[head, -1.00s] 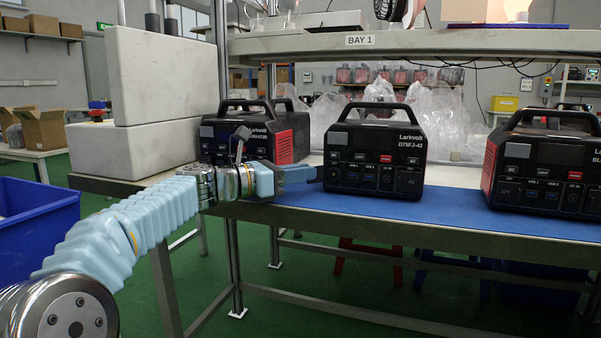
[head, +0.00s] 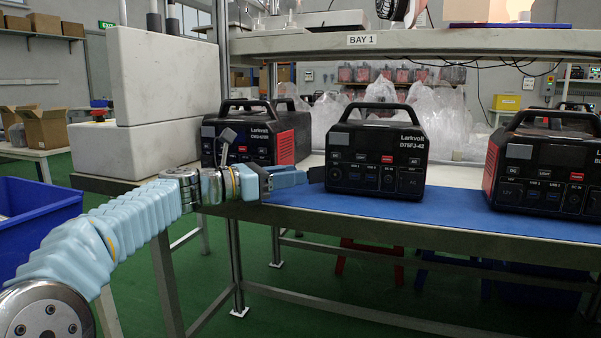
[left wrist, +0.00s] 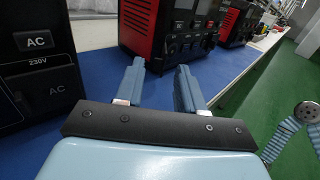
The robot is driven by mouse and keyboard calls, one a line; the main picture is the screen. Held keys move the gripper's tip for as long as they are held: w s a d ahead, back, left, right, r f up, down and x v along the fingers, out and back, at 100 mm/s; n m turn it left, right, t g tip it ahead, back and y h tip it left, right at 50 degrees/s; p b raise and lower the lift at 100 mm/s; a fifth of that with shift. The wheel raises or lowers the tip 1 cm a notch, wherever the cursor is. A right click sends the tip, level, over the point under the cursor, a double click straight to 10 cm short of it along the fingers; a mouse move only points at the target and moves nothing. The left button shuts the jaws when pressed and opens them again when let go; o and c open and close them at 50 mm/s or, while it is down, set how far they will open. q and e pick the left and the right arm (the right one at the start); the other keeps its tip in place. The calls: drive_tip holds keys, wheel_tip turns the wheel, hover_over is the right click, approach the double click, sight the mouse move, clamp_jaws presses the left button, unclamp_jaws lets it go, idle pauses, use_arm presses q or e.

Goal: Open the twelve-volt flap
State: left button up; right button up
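The middle Larkvolt power station (head: 376,150) stands upright on the blue mat, its dark front panel facing me. At its lower left front edge a small dark piece (head: 316,174) projects leftward; it looks like the twelve-volt flap swung out, but it is too small to be sure. My left gripper (head: 303,177) points right, its fingertips just left of that piece; I cannot tell if they touch it. In the left wrist view the fingers (left wrist: 160,66) are apart with nothing between them, and a red-sided station (left wrist: 138,27) stands ahead. My right gripper is out of view.
Another power station (head: 255,135) stands behind my left gripper, its AC panel (left wrist: 37,70) close by in the left wrist view. A third (head: 545,165) stands at the right. The blue mat (head: 450,215) is clear in front. A shelf (head: 420,42) crosses above.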

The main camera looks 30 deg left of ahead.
use_arm(q)
drive_tip(key=p+v, duration=0.1)
drive_tip(key=v, duration=0.9)
drive_tip(key=shift+s+a, duration=0.2)
